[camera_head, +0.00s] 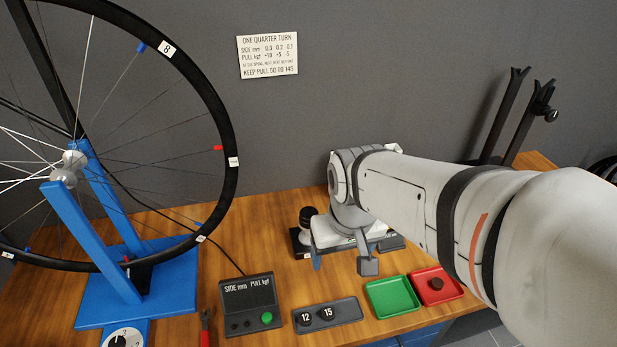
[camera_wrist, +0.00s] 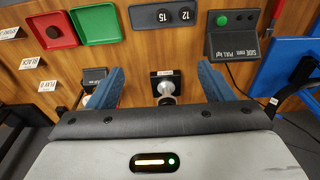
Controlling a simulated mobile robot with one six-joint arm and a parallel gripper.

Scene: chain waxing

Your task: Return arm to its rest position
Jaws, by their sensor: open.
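My arm reaches in from the right in the camera_head view and ends over the wooden bench. My gripper (camera_head: 340,262) hangs above the bench, partly hidden by the wrist. In the wrist view my gripper (camera_wrist: 160,70) shows two blue fingers spread wide apart, with nothing held between them. A small black stand with a round top (camera_wrist: 165,86) appears in the gap beyond the fingers, apart from them. It also shows in the camera_head view as a black stand (camera_head: 307,216) just left of the gripper.
A wheel (camera_head: 231,135) stands in a blue truing stand (camera_head: 95,240) at left. A gauge box (camera_head: 250,305), a grey tray (camera_head: 340,312) with knobs 12 and 15, a green tray (camera_head: 392,309) and a red tray (camera_head: 455,291) line the front. A black upright fork (camera_head: 527,125) stands at back right.

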